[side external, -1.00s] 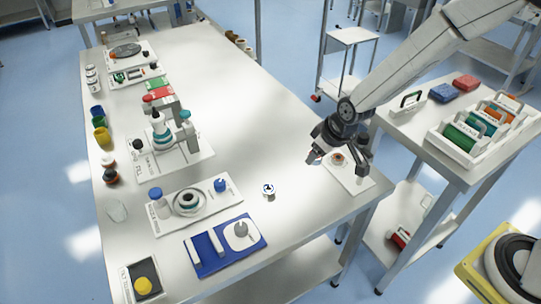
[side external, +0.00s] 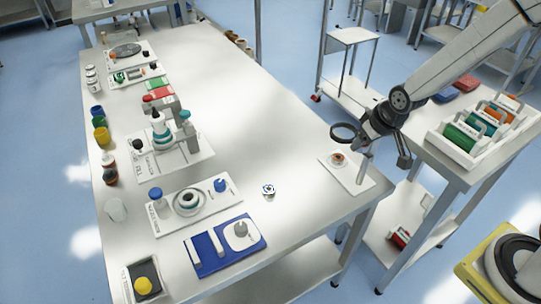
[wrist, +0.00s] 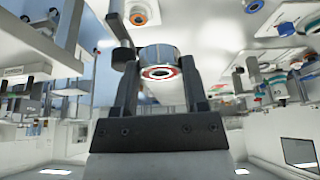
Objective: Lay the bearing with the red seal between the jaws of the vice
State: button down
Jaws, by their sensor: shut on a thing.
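My gripper (side external: 372,128) is over the right edge of the table. In the wrist view its two fingers (wrist: 160,90) are shut on the bearing with the red seal (wrist: 160,73), a short metal cylinder with a red ring on its end face. In the side view the bearing is too small or hidden to make out.
A small white-and-dark part (side external: 268,190) lies on the table. Fixtures (side external: 188,203) line the left; the middle is clear.

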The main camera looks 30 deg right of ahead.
jog(key=shift+a, duration=0.1)
jog(key=shift+w+a+f+n, duration=0.1)
jog(key=shift+w+a+n, duration=0.3)
jog(key=shift+w+a, duration=0.2)
jog(key=w+a+f+n+y, duration=0.2)
jog(key=w+a+n, duration=0.2)
jog(key=a, duration=0.4)
jog(key=n+g+y, duration=0.3)
jog(key=n+g, duration=0.1)
jog(key=n, duration=0.9)
send_over(203, 253)
jog(key=d, duration=0.1)
notch_tip(203, 253, down, 6)
jog(key=f, duration=0.1)
jog(key=shift+d+r+h, duration=0.2)
jog(key=shift+r+h, duration=0.05)
jog(key=shift+h, duration=0.05)
jog(key=shift+f, duration=0.2)
jog(key=shift+f, duration=3.55)
